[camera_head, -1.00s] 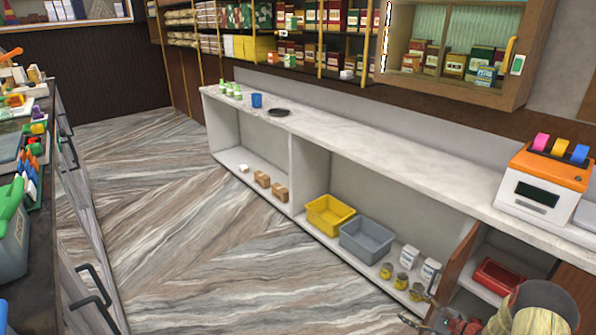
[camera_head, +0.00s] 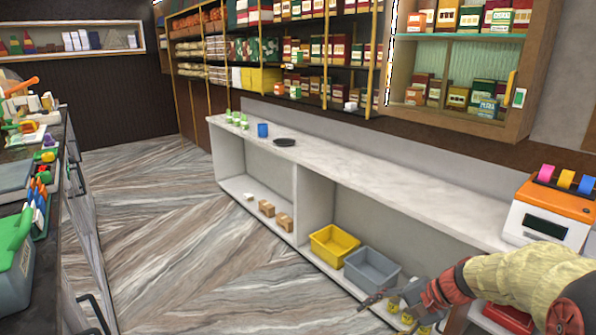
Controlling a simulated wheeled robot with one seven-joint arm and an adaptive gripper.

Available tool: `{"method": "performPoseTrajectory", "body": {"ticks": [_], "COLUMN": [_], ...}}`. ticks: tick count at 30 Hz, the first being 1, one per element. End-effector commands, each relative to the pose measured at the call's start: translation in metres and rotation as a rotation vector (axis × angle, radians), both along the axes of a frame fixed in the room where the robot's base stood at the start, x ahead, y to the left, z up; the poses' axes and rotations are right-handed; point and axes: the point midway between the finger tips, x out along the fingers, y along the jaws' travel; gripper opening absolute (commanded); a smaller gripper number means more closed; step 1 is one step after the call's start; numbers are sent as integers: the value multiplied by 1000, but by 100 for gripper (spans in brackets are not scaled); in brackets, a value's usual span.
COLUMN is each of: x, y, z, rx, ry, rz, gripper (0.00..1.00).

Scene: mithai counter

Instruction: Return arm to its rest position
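My arm reaches in from the lower right of the head view, in a cream sleeve with red and dark parts. My gripper (camera_head: 381,318) is at its end, in front of the right part of the low shelf under the counter. Its two fingers look spread apart, and I see nothing held between them. The gripper and arm hide most of the jars (camera_head: 393,307) and the white packets on that shelf.
A marble counter (camera_head: 350,178) bears green-white items, a blue cup (camera_head: 263,130), a dark plate (camera_head: 284,142) and an orange-white machine (camera_head: 549,212). Below are a yellow bin (camera_head: 333,245), a grey bin (camera_head: 371,269) and a red tray (camera_head: 508,318). Open floor (camera_head: 170,230) lies left, beside another counter.

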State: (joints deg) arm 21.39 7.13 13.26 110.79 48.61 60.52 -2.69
Motion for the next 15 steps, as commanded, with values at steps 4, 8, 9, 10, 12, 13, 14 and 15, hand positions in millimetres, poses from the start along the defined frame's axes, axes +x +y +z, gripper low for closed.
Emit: {"method": "performPoseTrajectory", "body": {"ticks": [4, 8, 9, 10, 12, 13, 14, 15], "x": [-38, -72, -82, -89, -107, -115, -122, -132], "y": [19, 28, 31, 32, 34, 35, 36, 36], "z": [32, 52, 58, 62, 71, 75, 79, 83], "rx": [-126, -234, -267, -294, -354, -378, -403, -437], "ry": [-53, -99, -114, -126, -155, -167, -180, -197], "rz": [112, 199, 226, 245, 288, 307, 324, 348], "gripper": [63, 63, 63, 63, 63, 63, 63, 63]}}
